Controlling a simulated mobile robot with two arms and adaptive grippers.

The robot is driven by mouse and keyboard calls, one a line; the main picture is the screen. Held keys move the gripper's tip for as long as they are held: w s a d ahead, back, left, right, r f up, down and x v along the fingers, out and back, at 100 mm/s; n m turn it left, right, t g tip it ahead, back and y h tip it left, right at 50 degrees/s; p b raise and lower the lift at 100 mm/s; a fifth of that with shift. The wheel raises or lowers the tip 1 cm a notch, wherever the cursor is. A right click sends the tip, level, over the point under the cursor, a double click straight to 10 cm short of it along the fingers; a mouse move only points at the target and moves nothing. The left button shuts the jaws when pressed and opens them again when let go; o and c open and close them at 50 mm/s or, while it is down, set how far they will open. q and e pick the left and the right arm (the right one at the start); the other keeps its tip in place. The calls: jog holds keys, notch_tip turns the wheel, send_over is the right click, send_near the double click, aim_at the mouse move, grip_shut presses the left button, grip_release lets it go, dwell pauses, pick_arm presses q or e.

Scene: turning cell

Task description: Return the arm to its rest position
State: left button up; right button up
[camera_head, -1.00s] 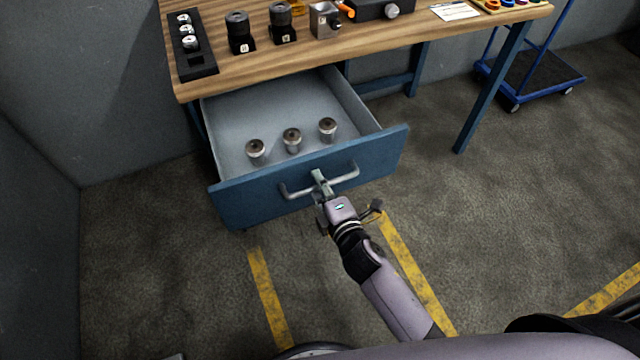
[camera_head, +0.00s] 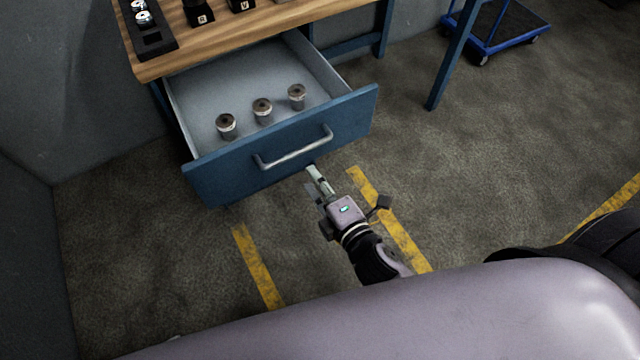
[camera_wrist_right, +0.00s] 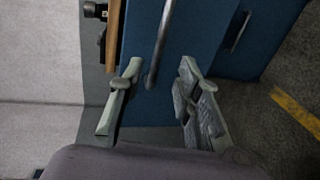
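My right gripper (camera_head: 318,180) is just in front of the open blue drawer (camera_head: 235,178), below and right of its handle (camera_head: 293,150) in the head view. In the right wrist view the two fingers of my right gripper (camera_wrist_right: 155,88) are spread apart with nothing between them. The handle (camera_wrist_right: 160,42) shows beyond the fingertips, apart from them. A large link of my own arm crosses the bottom of the head view. My left gripper is not in view.
Several metal cylinders (camera_head: 262,110) stand in the open drawer. The wooden bench top (camera_head: 220,42) holds a black rack (camera_head: 152,40) and black holders. A blue cart (camera_head: 500,30) stands at the upper right. Yellow floor lines (camera_head: 258,268) mark open floor.

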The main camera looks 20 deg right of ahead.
jog(key=shift+s+d+r, duration=0.15)
jog(key=shift+s, duration=0.55)
jog(key=s+d+f+m+g+h, duration=0.1)
jog(key=s+d+f+m+g, duration=0.15)
jog(key=f, duration=0.75)
jog(key=s+d+f+m+g, duration=0.1)
jog(key=s+f+m+g, duration=0.15)
jog(key=f, duration=0.65)
jog(key=s+d+f+m+g+h, duration=0.1)
jog(key=s+d+f+m+g, duration=0.2)
jog(key=f, duration=0.7)
jog(key=s+d+f+m+g, duration=0.2)
jog(key=s+f, duration=0.3)
jog(key=s, duration=0.3)
jog(key=s+d+f+m+g+h, duration=0.1)
jog(key=s+d+f+m+g, duration=0.1)
jog(key=s+f+m, duration=0.2)
jog(key=s+d+f+m+g, duration=0.2)
jog(key=s+f+m, duration=0.2)
jog(key=s+f, duration=0.3)
jog(key=s, duration=0.5)
jog(key=shift+d+f+h, duration=0.25)
jog(key=shift+f+h, duration=0.05)
jog(key=shift+f, duration=0.1)
jog(key=shift+w, duration=0.1)
